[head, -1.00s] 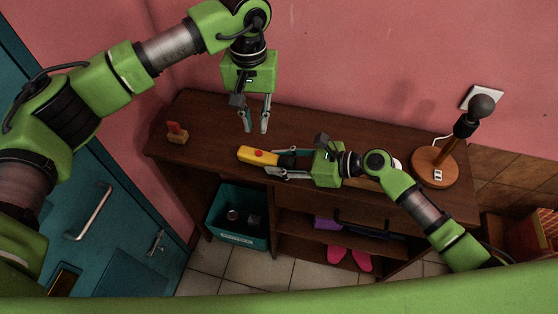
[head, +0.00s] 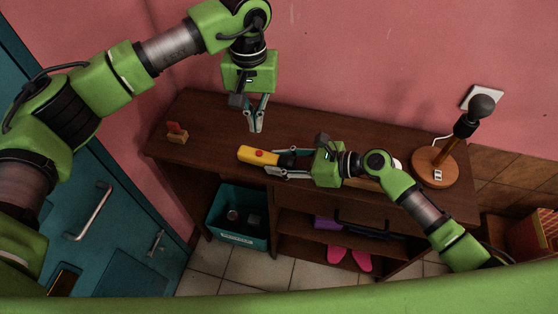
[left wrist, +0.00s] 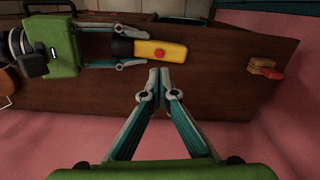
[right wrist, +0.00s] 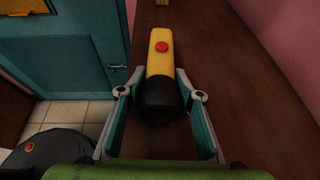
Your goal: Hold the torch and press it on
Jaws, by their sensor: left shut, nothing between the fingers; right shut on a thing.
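The torch (head: 246,152) has a yellow body, a red button (head: 259,154) and a black head. My right gripper (head: 272,160) is shut on the black head and holds the torch over the front part of the shelf top, button up. The right wrist view shows the torch (right wrist: 160,66) between both fingers, its yellow end pointing away. My left gripper (head: 256,130) is shut and empty, behind the torch in the head view and apart from it. In the left wrist view its joined fingertips (left wrist: 159,72) lie just below the torch (left wrist: 172,52) in the picture.
A lamp with a round wooden base (head: 435,167) stands at the right. A teal bin (head: 238,222) is below. The shelf top (head: 205,120) is clear around my left gripper.

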